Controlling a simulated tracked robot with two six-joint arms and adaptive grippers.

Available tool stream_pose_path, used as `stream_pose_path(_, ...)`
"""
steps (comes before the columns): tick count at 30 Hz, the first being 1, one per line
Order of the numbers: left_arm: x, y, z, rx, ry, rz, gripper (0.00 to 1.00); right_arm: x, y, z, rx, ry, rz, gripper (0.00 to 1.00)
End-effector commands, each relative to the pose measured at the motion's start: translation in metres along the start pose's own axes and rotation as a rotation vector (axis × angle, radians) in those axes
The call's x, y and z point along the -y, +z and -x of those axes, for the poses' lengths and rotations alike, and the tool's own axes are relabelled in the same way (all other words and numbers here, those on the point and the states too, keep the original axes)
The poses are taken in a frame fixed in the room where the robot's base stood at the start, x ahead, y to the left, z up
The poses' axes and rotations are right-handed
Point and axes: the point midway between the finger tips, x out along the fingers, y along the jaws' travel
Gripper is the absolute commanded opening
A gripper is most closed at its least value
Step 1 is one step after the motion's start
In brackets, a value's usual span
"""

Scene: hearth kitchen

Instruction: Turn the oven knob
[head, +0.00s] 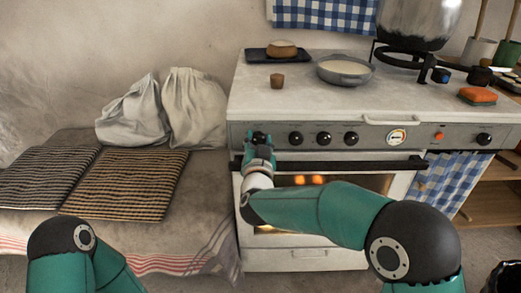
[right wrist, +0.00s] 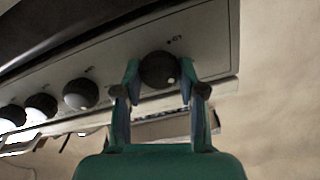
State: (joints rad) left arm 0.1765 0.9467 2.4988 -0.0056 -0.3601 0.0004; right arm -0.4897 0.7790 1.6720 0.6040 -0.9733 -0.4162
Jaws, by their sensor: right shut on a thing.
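The oven (head: 300,258) is a white stove with a row of dark round knobs along its grey front panel. My right gripper (head: 259,142) is at the leftmost knob (head: 259,135) in the head view, which it partly hides. In the right wrist view the fingers of my right gripper (right wrist: 159,82) stand on both sides of this knob (right wrist: 159,68), shut on it. Other knobs (head: 323,139) show further right in the head view. Of my left arm only green links show at the bottom left; its gripper is out of view.
A black handle bar (head: 345,166) runs below the panel, above the lit oven window. A pan (head: 345,70), a small brown cup (head: 277,81) and a loaf on a dark tray (head: 252,55) stand on top. A bench with striped cushions (head: 125,184) and sacks (head: 192,108) is left.

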Motion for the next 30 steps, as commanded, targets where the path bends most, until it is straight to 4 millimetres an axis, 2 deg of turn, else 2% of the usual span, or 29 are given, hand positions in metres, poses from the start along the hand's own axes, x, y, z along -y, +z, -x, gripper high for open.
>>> stream_pose_path(1,0.004,0.0,-0.011,0.0,0.0,0.0,0.65,-0.003,0.004,0.0,-0.003,0.002,-0.047,0.05)
stream_pose_path(15,0.02,0.0,-0.056,0.0,0.0,0.0,0.65,-0.005,0.004,0.0,-0.004,0.002,-0.494,0.05)
stream_pose_path(30,0.033,-0.001,-0.091,0.0,0.0,0.0,0.65,-0.007,0.004,-0.001,-0.003,0.005,-0.9,0.05)
